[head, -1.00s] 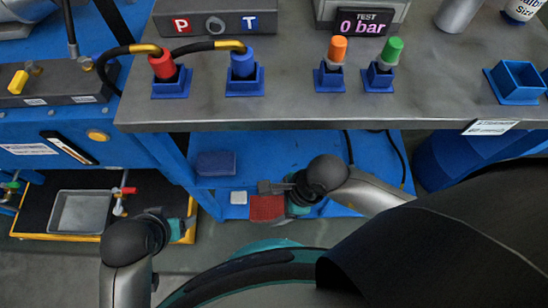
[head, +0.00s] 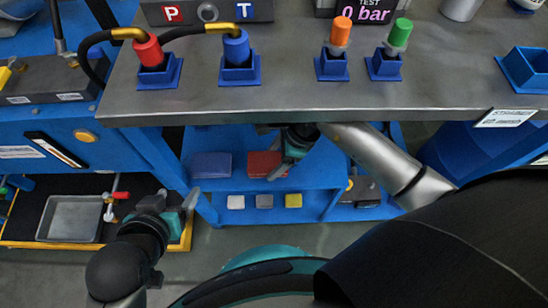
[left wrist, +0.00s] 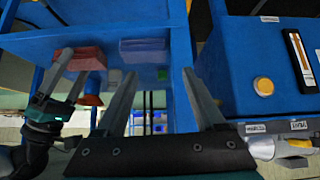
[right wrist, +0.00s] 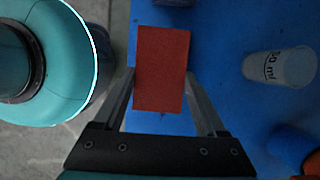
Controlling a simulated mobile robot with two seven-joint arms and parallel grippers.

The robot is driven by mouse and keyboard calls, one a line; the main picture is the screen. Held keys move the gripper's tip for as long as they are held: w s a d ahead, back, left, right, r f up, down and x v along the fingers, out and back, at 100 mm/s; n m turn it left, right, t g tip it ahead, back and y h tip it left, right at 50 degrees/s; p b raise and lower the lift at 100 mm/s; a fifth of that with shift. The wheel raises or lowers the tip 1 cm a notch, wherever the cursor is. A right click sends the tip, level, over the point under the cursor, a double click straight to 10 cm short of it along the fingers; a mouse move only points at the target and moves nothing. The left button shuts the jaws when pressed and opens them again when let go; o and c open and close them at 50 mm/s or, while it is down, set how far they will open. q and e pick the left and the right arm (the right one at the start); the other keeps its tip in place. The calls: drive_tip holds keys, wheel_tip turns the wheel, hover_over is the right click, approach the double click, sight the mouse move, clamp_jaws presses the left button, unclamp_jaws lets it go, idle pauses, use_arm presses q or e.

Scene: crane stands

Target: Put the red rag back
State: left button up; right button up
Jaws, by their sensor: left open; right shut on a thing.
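The red rag (head: 263,164) is a flat folded rectangle at the blue under-bench shelf, right of a folded blue rag (head: 211,165). My right gripper (head: 283,168) is shut on it. In the right wrist view, the rag (right wrist: 162,68) sits between the two fingers over blue shelf surface; whether it touches the shelf is unclear. The rag (left wrist: 85,60) also shows in the left wrist view, with the right gripper beside it. My left gripper (head: 176,205) is open and empty, low in front of the shelf unit's left side.
The grey bench top (head: 290,92) overhangs the shelf and my right forearm. Several small blocks, including a yellow one (head: 293,201), lie on the lower shelf. A white cup (right wrist: 282,67) stands on blue surface right of the rag. A metal tray (head: 70,218) is at lower left.

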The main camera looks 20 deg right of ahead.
drive_tip(key=shift+w+d+f, duration=0.1)
drive_tip(key=shift+w, duration=0.45)
drive_tip(key=shift+f+b, duration=0.4)
drive_tip(key=shift+b, duration=0.1)
use_arm(q)
drive_tip(key=shift+w+d+r+t+h, duration=0.1)
drive_tip(key=shift+w+d+t+h, duration=0.2)
drive_tip(key=shift+d+t, duration=0.2)
drive_tip(key=shift+w+d+r+t+h, duration=0.1)
drive_tip(key=shift+w+d+t+h, duration=0.15)
drive_tip(key=shift+d+t, duration=0.3)
drive_tip(key=shift+w+d+r+t+h, duration=0.1)
drive_tip(key=shift+w+d+t+h, duration=0.2)
drive_tip(key=shift+d, duration=0.35)
use_arm(e)
drive_tip(key=shift+f, duration=0.25)
use_arm(q)
drive_tip(key=shift+f, duration=0.1)
use_arm(e)
drive_tip(key=shift+f, duration=0.1)
drive_tip(key=o, duration=1.2)
use_arm(q)
drive_tip(key=shift+d, duration=0.1)
use_arm(e)
drive_tip(key=shift+o, duration=0.2)
